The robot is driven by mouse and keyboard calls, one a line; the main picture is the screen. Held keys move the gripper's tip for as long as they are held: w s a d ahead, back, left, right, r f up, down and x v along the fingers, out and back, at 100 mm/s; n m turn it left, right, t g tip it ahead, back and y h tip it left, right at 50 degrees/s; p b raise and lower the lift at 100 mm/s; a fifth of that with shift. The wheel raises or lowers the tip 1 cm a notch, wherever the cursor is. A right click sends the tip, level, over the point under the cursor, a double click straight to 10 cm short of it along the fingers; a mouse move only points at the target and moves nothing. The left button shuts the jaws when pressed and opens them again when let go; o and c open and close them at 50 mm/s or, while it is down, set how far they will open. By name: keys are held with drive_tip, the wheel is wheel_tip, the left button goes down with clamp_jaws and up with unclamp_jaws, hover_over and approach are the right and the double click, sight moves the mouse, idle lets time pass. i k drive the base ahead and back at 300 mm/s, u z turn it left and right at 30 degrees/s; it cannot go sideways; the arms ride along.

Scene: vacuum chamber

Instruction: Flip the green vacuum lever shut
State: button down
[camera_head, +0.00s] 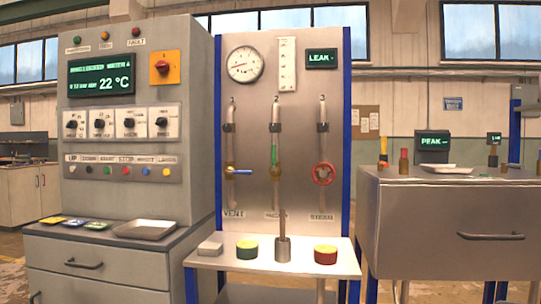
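The green lever (275,160) is on the middle vertical pipe of the grey valve panel (251,120). It points upward, roughly in line with the pipe. The label below that pipe is partly hidden and hard to read. My gripper does not show in this view.
A blue lever (239,172) lies sideways on the left pipe, marked VENT. A red handwheel (323,173) is on the right pipe. A small table (290,264) below the panel holds a metal cup with an upright rod (283,245), a green-topped tin (247,250) and a red-topped tin (325,254).

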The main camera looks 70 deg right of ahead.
sight(273, 155)
drive_tip(key=u, duration=0.05)
drive_tip(key=i, duration=1)
drive_tip(key=z, duration=0.05)
